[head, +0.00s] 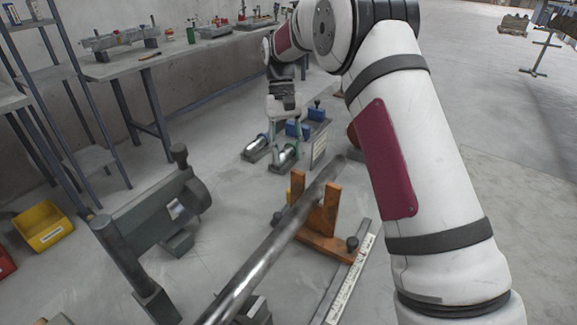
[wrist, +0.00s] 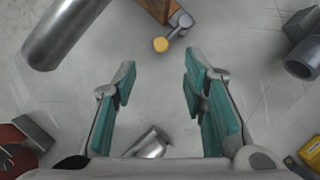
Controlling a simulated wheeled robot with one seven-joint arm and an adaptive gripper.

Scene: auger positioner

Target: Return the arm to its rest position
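My gripper (head: 287,150) hangs pointing down at the end of my arm, beyond the far end of a long steel bar in the head view. In the wrist view its two teal-padded fingers (wrist: 160,70) are spread apart with nothing between the tips. The steel bar (head: 268,258) lies tilted across an orange V-shaped support (head: 322,232), apart from the gripper. A grey cylinder end (wrist: 62,32) shows at the upper left of the wrist view, beside an orange block (wrist: 156,8). My white arm covers part of the right side of the head view.
A grey clamp-like stand (head: 152,217) is at left, near a yellow bin (head: 43,226). Shiny cylinders (head: 286,154) and blue blocks (head: 297,129) sit near the gripper. A workbench (head: 175,55) runs along the wall. Open floor (head: 515,125) lies at right.

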